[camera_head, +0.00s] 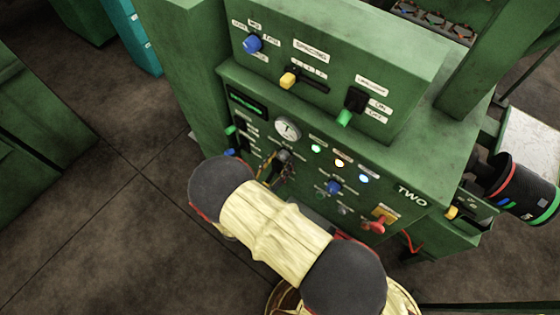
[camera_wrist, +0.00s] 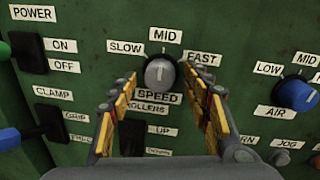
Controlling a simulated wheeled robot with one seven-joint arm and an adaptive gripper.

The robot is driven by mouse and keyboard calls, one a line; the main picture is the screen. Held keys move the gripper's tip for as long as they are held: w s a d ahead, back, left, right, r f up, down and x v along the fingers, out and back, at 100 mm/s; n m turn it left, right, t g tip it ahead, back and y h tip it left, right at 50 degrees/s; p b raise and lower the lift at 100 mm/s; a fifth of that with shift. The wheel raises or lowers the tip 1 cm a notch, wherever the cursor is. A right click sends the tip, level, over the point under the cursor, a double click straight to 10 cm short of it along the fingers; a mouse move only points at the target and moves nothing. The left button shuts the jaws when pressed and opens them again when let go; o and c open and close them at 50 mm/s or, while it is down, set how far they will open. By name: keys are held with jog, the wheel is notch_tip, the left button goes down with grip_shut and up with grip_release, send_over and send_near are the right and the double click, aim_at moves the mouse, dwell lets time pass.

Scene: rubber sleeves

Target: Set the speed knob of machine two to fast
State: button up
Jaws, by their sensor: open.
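The speed knob (camera_wrist: 160,73) is a grey round dial on machine two's green panel, with SLOW, MID and FAST labels around it. Its white mark points roughly up, towards MID. My gripper (camera_wrist: 163,84) is open, with one yellow-padded finger on each side of the knob in the wrist view. I cannot tell whether either fingertip touches it. In the head view, the knob (camera_head: 284,155) is by my fingertips (camera_head: 276,169) on the lower panel of the green machine marked TWO (camera_head: 412,195). The FAST label (camera_wrist: 202,59) is partly covered by the right finger.
A POWER switch (camera_wrist: 30,53) and a CLAMP lever (camera_wrist: 52,124) lie left of my gripper. A blue AIR knob (camera_wrist: 296,94) lies to the right. A black ROLLERS switch (camera_wrist: 132,137) sits below, between my fingers. A red handle (camera_head: 376,226) sticks out lower right.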

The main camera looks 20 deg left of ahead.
jog(key=shift+c, duration=0.2)
jog(key=c, duration=1.1)
jog(key=shift+f+m+b, duration=0.1)
jog(key=shift+m+b, duration=0.25)
jog(key=shift+m, duration=0.05)
jog(key=m+b, duration=0.3)
jog(key=m, duration=0.1)
jog(key=shift+a+f+m, duration=0.1)
jog(key=shift+m, duration=0.2)
jog(key=shift+m+t+h+b, duration=0.4)
jog(key=shift+m+b, duration=1.4)
jog(key=shift+m, duration=0.6)
jog(key=o, duration=1.1)
jog(key=shift+o, duration=0.2)
